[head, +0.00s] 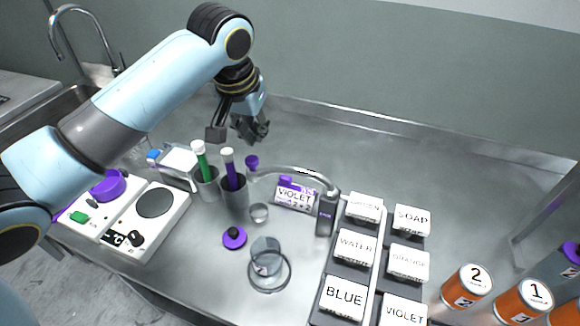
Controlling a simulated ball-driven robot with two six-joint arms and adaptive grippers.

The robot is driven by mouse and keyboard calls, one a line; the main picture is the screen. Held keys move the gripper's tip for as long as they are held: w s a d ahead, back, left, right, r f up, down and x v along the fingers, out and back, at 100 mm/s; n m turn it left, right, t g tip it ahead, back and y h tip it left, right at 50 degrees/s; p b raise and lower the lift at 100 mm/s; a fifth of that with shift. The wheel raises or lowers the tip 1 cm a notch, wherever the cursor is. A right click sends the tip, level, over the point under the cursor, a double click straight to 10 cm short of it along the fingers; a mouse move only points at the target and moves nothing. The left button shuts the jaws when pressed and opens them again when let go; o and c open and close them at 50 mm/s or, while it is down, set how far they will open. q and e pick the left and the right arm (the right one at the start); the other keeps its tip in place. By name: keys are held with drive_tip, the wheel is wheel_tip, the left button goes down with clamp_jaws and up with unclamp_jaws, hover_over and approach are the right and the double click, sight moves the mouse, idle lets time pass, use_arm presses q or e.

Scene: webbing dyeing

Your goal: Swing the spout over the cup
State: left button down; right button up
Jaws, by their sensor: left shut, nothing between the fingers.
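The spout (297,171) is a thin curved metal tube. It rises from a dark upright block (326,214) and arcs left, with its free end near the two holders of tubes. A clear glass cup (266,262) stands at the front middle on a round base, in front of the spout and apart from its free end. My left gripper (237,134) is shut and empty, above the back of the table, behind and left of the spout's end. My right gripper is not in view.
Labelled white-topped blocks (346,250) stand on a dark rack right of the spout. A violet label box (293,196) sits under the arc. A hotplate (155,203) and orange cans (468,287) flank the table. The back right is clear.

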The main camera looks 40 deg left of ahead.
sight(252, 156)
use_arm(q)
drive_tip(key=shift+f, duration=0.1)
wheel_tip(252, 156, down, 3)
drive_tip(key=shift+f, duration=0.2)
idle(0.6)
drive_tip(key=shift+s, duration=0.1)
drive_tip(key=shift+s+d+p, duration=0.15)
drive_tip(key=shift+s+p, duration=0.1)
drive_tip(key=shift+s, duration=0.3)
drive_tip(key=shift+s+d+p, duration=0.15)
drive_tip(key=shift+s+p, duration=0.1)
drive_tip(key=shift+s, duration=0.25)
drive_tip(key=shift+s+d, duration=0.25)
drive_tip(key=shift+s, duration=0.3)
drive_tip(key=shift+s+d, duration=0.2)
drive_tip(key=shift+s, duration=0.3)
